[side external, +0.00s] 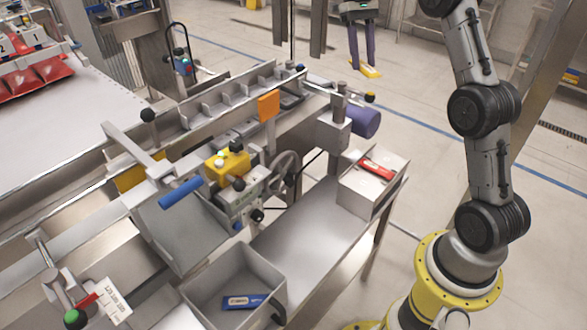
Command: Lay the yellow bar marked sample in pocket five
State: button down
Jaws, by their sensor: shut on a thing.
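My gripper (365,62) hangs down at the top of the view, with its two dark purple fingers shut on a yellow bar (370,72). The bar is held in the air, and any writing on it is too small to read. A row of metal pockets (232,94) split by upright dividers runs along the machine, to the left of my gripper and lower in the picture. The pockets that I can see into look empty. I see no pocket numbers, so I cannot tell which is pocket five.
A blue bar (243,301) lies in a grey bin (215,277) at the front. An orange plate (268,106) stands up beside the pockets. A blue handle (180,193) sticks out in front.

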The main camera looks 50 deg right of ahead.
jog(key=w+a+n+h, duration=0.1)
jog(key=w+a+n, duration=0.15)
jog(key=a, duration=0.75)
jog(key=w+a+n+h, duration=0.1)
jog(key=w+a+n, duration=0.15)
jog(key=a, duration=0.75)
jog(key=s+d+f+m+t+y, duration=0.2)
jog(key=s+d+f+m, duration=0.25)
jog(key=d+m, duration=0.35)
jog(key=s+d+f+m+t+y, duration=0.25)
jog(key=s+d+f+m, duration=0.2)
jog(key=m, duration=0.45)
jog(key=s+d+f+m+t+h, duration=0.2)
jog(key=s+d+f+m, duration=0.1)
jog(key=s+m, duration=0.5)
jog(key=s+d+f+m+t+h, duration=0.2)
jog(key=s+d+f+m, duration=0.1)
jog(key=s+m, duration=0.4)
jog(key=f+m, duration=0.1)
jog(key=m, duration=0.2)
jog(key=shift+s+f+m, duration=0.2)
jog(key=shift+s+m, duration=0.1)
jog(key=shift+s, duration=0.05)
jog(key=shift+d+h, duration=0.1)
jog(key=shift+h, duration=0.15)
